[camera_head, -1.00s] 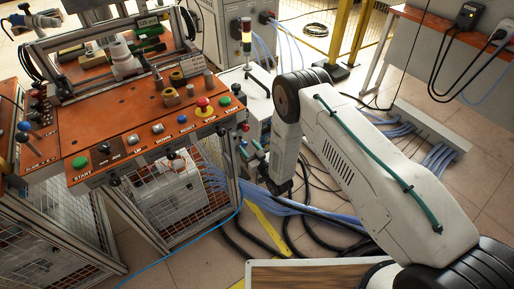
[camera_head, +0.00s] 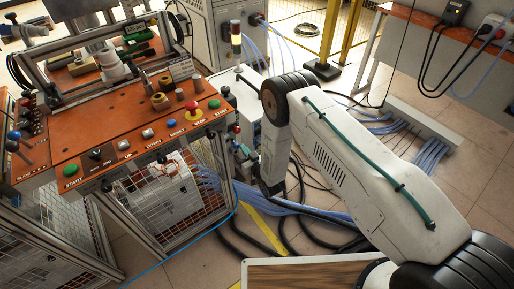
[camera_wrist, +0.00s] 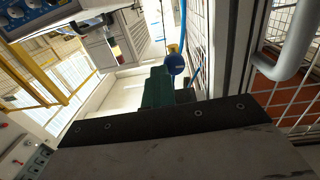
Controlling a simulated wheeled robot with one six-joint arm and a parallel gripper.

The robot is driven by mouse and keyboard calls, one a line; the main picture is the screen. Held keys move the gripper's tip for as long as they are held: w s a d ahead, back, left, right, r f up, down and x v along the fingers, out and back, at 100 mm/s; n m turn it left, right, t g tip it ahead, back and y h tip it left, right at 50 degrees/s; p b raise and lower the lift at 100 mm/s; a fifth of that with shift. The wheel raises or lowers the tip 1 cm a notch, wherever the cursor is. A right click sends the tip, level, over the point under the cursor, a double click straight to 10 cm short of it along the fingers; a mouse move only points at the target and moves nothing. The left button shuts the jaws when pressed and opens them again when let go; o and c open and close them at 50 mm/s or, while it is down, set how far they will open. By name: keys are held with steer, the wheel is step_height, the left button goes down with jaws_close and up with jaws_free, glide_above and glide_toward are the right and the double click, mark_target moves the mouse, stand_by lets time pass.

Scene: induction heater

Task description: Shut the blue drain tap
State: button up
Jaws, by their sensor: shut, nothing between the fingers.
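In the wrist view a blue ball-shaped knob (camera_wrist: 175,64), seemingly the drain tap's handle, stands at the upper middle beside a blue hose. My gripper (camera_wrist: 157,76) shows there as dark green fingers, shut and empty. The knob overlaps their upper right edge in the picture; I cannot tell whether they touch. In the head view my gripper (camera_head: 243,152) is small and partly hidden by my wrist, low beside the heater's right side. I cannot pick out the tap clearly there. Its lever angle and outlet are not visible.
The orange control panel (camera_head: 125,140) with buttons overhangs a mesh cage (camera_head: 172,205). Blue hoses (camera_head: 300,208) and black cables lie on the floor. In the wrist view a grey curved handle (camera_wrist: 289,52) and mesh stand close on the right.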

steer(key=shift+w+a+r+y, duration=0.1)
steer(key=shift+a+r+y, duration=0.1)
steer(key=shift+a+y, duration=0.25)
steer(key=shift+s+a+f+n, duration=0.1)
steer(key=shift+s+f+n, duration=0.35)
steer(key=shift+s, duration=0.1)
steer(key=o, duration=0.7)
steer(key=shift+s+g, duration=0.25)
steer(key=shift+g, duration=0.05)
steer(key=shift+c, duration=0.2)
steer(key=w+d+v, duration=0.1)
steer(key=v, duration=0.7)
steer(key=shift+d, duration=0.35)
steer(key=shift+f, duration=0.1)
steer(key=v, duration=0.7)
steer(key=shift+s+d, duration=0.2)
steer(key=shift+s, duration=0.2)
